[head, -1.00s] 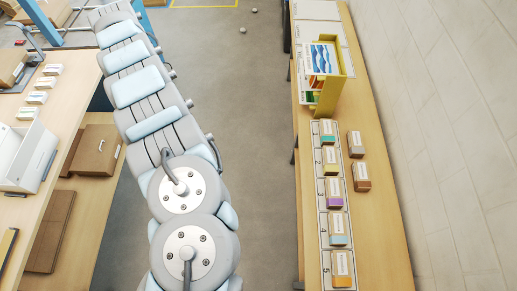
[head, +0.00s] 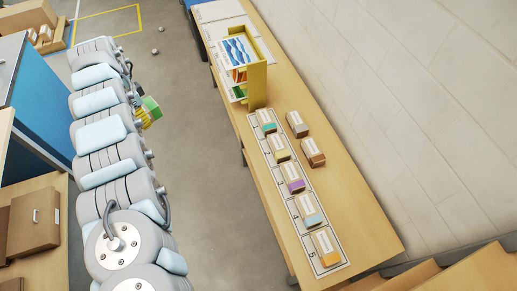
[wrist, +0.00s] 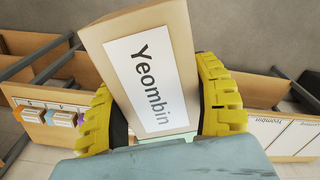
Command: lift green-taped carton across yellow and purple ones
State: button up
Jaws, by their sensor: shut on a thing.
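My gripper (wrist: 158,100) has its yellow ribbed fingers shut on a carton (wrist: 180,30) with a white label reading "Yeombin"; a pale green edge shows at its lower end. In the head view the held carton (head: 151,104) shows as a green block beside my arm, over the floor and away from the right-hand table. The yellow-taped carton (head: 280,148) stands in slot 2 of the numbered strip, and the purple-taped carton (head: 293,179) in slot 3. My arm partly hides the gripper in the head view.
The numbered strip (head: 254,151) also holds teal, light blue (head: 309,211) and orange (head: 326,248) cartons. A grey carton (head: 297,124) and a brown carton (head: 313,153) stand beside it. A yellow rack (head: 257,84) stands beyond slot 1.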

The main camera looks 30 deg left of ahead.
aim_at(153, 118)
jog(key=shift+m, duration=0.9)
jog(key=shift+w+d+f+b, duration=0.3)
jog(key=shift+w+d+f, duration=0.2)
jog(key=shift+w, duration=0.25)
jog(key=shift+w+d+f+b, duration=0.3)
jog(key=shift+w+d+f, duration=0.15)
jog(key=shift+w, duration=0.3)
jog(key=shift+w+d+f+m+b, duration=0.35)
jog(key=shift+w+d+m, duration=0.2)
jog(key=shift+w, duration=0.35)
jog(key=w+d+f+m+b, duration=0.4)
jog(key=w+d+f+m, duration=0.2)
jog(key=w+d, duration=0.4)
jog(key=shift+w+f+m, duration=0.35)
jog(key=shift+w+f, duration=0.1)
jog(key=shift+f, duration=0.25)
jog(key=shift+w+d+f+b, duration=0.25)
jog(key=shift+d+b, duration=0.05)
jog(key=shift+d, duration=0.1)
jog(key=shift+w+d+m, duration=0.1)
jog(key=shift+d+m, duration=0.05)
jog(key=shift+m, duration=0.15)
